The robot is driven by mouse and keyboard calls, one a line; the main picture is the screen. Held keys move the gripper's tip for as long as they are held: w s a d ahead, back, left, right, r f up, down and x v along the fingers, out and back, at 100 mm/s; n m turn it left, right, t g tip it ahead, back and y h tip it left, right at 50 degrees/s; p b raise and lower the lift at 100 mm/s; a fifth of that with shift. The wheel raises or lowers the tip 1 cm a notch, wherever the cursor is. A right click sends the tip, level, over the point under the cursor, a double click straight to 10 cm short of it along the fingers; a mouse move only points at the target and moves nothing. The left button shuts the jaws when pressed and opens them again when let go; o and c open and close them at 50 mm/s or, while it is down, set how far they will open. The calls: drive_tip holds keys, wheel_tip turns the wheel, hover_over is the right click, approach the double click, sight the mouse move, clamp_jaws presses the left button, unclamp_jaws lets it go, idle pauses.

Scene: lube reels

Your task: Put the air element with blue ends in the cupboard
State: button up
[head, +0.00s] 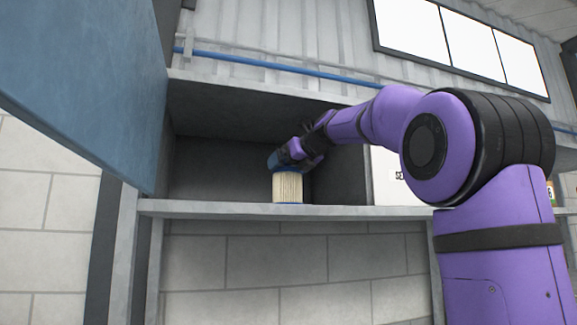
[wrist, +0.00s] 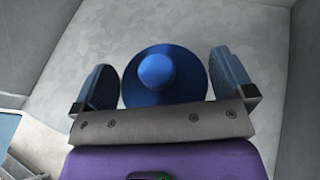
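The air element with blue ends (head: 288,187) stands upright on the floor of the open cupboard (head: 220,165), near its front edge. Its pleated body is cream. In the wrist view its round blue end with a central knob (wrist: 158,72) sits between the two fingers. My gripper (head: 287,158) is at the top of the element inside the cupboard. In the wrist view the fingers of my gripper (wrist: 163,86) are spread, with a visible gap on each side of the blue end. The lower part of the element is hidden in the wrist view.
The blue cupboard door (head: 90,85) stands open at the left. The cupboard's dark right wall (head: 340,175) is close to my gripper. Free room lies left of the element. A shelf edge (head: 230,209) runs along the front.

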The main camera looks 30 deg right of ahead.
drive_tip(key=shift+s+r, duration=0.15)
drive_tip(key=shift+r, duration=0.05)
drive_tip(key=s+d, duration=0.1)
drive_tip(key=s, duration=1.1)
drive_tip(key=shift+s+d+r, duration=0.15)
drive_tip(key=shift+s+d, duration=0.05)
drive_tip(key=shift+s, duration=0.2)
drive_tip(key=s+a+f+n+g, duration=0.2)
drive_tip(key=s+a+f+n, duration=0.15)
drive_tip(key=f+n, duration=0.35)
drive_tip(key=s+a+f+n+g, duration=0.25)
drive_tip(key=a+f+n, duration=0.25)
drive_tip(key=f, duration=0.3)
drive_tip(key=s+a+f+n+g, duration=0.1)
drive_tip(key=s+a+f+n, duration=0.25)
drive_tip(key=f+n, duration=0.35)
drive_tip(key=s+a+f+n+g+h, duration=0.1)
drive_tip(key=s+a+f+n, duration=0.1)
drive_tip(key=s+f+n, duration=0.4)
drive_tip(key=s+a+f+n+g, duration=0.2)
drive_tip(key=s+f+n, duration=0.4)
drive_tip(key=f+n, duration=0.3)
wheel_tip(320, 180, down, 4)
drive_tip(key=shift+a+f+n+h, duration=0.2)
drive_tip(key=shift+a+n+h, duration=0.1)
drive_tip(key=shift+h, duration=0.1)
